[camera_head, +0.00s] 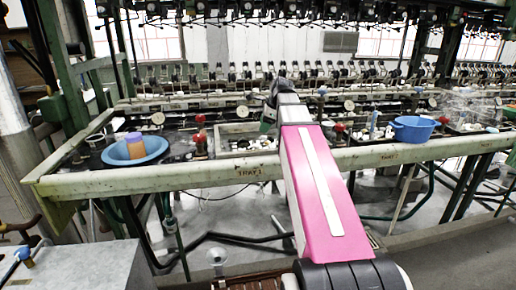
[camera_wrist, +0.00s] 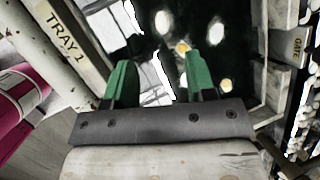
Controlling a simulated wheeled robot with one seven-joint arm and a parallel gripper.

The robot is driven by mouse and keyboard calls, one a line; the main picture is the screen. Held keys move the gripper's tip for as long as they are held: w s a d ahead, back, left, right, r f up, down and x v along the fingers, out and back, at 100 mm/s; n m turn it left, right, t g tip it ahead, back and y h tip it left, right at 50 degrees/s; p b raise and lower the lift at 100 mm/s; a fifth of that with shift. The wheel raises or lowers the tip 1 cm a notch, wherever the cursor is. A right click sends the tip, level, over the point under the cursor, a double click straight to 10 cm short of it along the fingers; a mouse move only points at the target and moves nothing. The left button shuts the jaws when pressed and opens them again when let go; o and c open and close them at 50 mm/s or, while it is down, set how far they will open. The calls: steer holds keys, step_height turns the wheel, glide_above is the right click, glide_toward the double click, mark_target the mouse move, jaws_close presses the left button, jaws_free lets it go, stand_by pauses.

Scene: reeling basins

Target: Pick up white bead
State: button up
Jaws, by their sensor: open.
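Several small white rounded things lie over a dark surface in the wrist view, one of them (camera_wrist: 215,33) just past the right fingertip and another (camera_wrist: 163,22) further up. I cannot tell which one is the white bead. My gripper (camera_wrist: 161,75) has two green fingers set wide apart with nothing held between them, and it points down at that dark area. In the head view my gripper (camera_head: 268,120) hangs over the bench behind the TRAY 1 rail, partly hidden by my pink arm.
The pale bench rail (camera_head: 210,175) runs along the front. Red-topped posts (camera_head: 199,138) stand near my gripper. Reeling machinery fills the back.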

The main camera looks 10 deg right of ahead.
mark_target(256, 146)
steer(key=shift+m, duration=0.3)
steer(key=shift+d+x, duration=0.2)
steer(key=shift+x, duration=2.45)
steer(key=shift+d+x, duration=0.25)
steer(key=shift+x, duration=2.4)
steer(key=shift+f, duration=0.15)
steer(key=c, duration=0.7)
